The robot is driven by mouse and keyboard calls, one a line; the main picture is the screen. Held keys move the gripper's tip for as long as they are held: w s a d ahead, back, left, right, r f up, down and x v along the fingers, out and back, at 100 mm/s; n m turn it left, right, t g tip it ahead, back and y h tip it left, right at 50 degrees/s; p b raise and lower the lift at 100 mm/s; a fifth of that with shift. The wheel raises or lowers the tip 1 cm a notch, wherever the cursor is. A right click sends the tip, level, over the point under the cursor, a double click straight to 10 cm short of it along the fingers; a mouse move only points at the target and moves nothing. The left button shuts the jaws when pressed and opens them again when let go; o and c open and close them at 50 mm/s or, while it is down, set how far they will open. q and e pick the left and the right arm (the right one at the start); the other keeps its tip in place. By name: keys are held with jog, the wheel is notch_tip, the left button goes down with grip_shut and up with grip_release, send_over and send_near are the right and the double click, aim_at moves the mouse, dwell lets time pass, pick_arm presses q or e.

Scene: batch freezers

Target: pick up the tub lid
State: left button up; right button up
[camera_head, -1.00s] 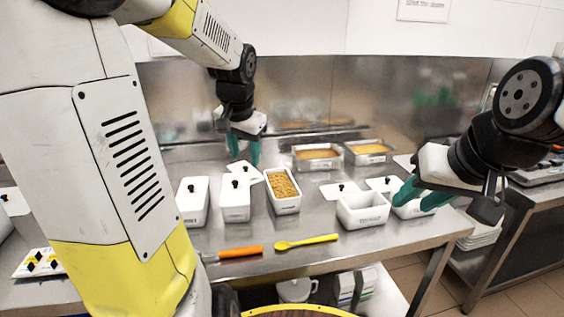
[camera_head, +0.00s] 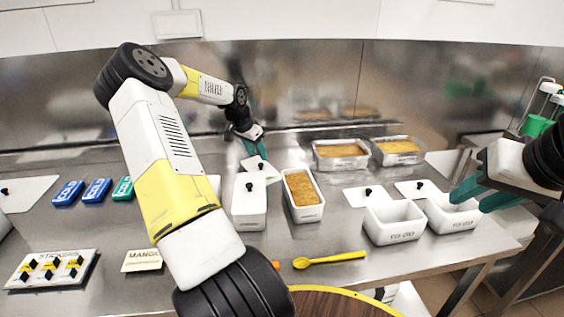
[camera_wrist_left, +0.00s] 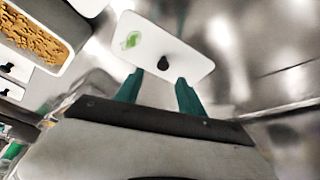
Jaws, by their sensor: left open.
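A white tub lid (camera_head: 262,174) with a black knob lies on the steel counter behind the closed white tub and left of the tub of yellow-brown filling. In the left wrist view the lid (camera_wrist_left: 155,42) shows its knob and a green mark, just beyond my fingertips. My left gripper (camera_head: 254,152) is open and empty at the lid's back edge; its two teal fingers (camera_wrist_left: 158,82) are apart, with the knob beyond the gap. I cannot tell whether they touch the lid. My right gripper (camera_head: 474,196) is open over the right empty tub.
A closed white tub (camera_head: 249,205) and a filled tub (camera_head: 303,208) stand close in front. Two empty tubs (camera_head: 394,234) (camera_head: 452,222) stand at right, with two more lids (camera_head: 369,196) (camera_head: 417,190) behind. Metal trays (camera_head: 341,164) stand near the back wall. A yellow spoon (camera_head: 330,260) lies in front.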

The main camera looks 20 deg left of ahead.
aim_at(261, 164)
pick_arm(q)
jog(key=x, duration=0.5)
jog(key=shift+a+f, duration=0.25)
jog(key=shift+f, duration=0.1)
grip_shut()
